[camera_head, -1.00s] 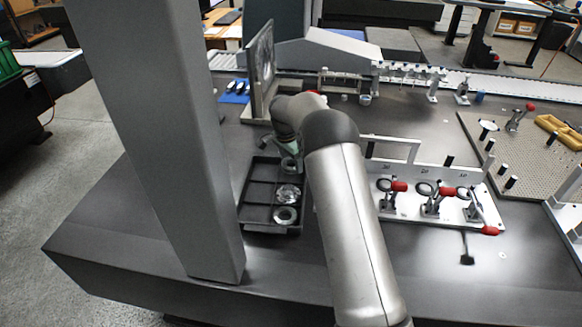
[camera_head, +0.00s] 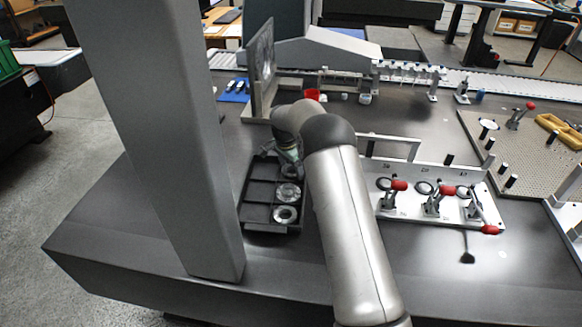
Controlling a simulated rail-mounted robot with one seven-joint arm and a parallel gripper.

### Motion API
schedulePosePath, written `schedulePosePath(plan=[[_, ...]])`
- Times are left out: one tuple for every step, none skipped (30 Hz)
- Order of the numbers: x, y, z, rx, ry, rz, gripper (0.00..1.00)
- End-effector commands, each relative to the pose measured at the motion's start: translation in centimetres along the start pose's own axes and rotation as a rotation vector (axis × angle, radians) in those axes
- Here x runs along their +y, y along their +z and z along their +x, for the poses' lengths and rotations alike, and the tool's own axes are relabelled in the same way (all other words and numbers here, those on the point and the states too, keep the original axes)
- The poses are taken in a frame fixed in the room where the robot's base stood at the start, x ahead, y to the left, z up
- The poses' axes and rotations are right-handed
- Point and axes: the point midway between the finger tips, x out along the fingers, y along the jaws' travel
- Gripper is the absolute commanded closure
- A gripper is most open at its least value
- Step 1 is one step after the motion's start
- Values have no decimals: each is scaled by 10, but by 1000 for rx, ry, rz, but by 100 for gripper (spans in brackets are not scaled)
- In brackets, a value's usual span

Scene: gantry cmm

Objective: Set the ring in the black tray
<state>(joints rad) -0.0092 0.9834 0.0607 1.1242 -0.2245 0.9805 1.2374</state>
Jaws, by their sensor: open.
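The black tray (camera_head: 257,212) lies on the dark table left of my arm, divided into compartments. Two round metal parts sit in its right-hand column: a shiny silver one (camera_head: 288,193) and a ring-like one with a dark centre (camera_head: 285,214) in the front right compartment. A dark grey ring (camera_head: 291,170) shows at the tray's back right, just below my gripper; whether it touches the tray floor is not clear. My gripper (camera_head: 287,157) is open, low over the tray's back end. Its fingertips are small and partly hidden by my wrist.
A white fixture plate (camera_head: 420,207) with red-handled clamps stands right of my arm. An upright plate (camera_head: 262,70) stands behind the tray, with a small red item (camera_head: 312,95) near it. A grey column (camera_head: 165,130) rises left of the tray.

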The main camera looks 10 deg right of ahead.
Motion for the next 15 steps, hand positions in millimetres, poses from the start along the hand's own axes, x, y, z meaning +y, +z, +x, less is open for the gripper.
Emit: schedulePosePath(plan=[[0,-1,-6,1,-1,0,29],[0,-1,-8,1,-2,0,29],[-1,-1,-14,2,-3,0,29],[-1,-1,-19,2,-4,0,29],[-1,-1,-25,3,-4,1,29],[-1,-1,-33,2,-4,1,29],[-1,-1,-40,2,-5,1,29],[-1,-1,-46,3,-5,1,29],[-1,-1,-55,3,-4,1,29],[-1,-1,-62,3,-5,0,29],[-1,-1,-69,3,-4,0,29],[-1,-1,-77,3,-5,0,29],[-1,-1,-83,3,-4,0,29],[-1,0,-89,2,-4,0,29],[-1,0,-96,2,-5,0,29]])
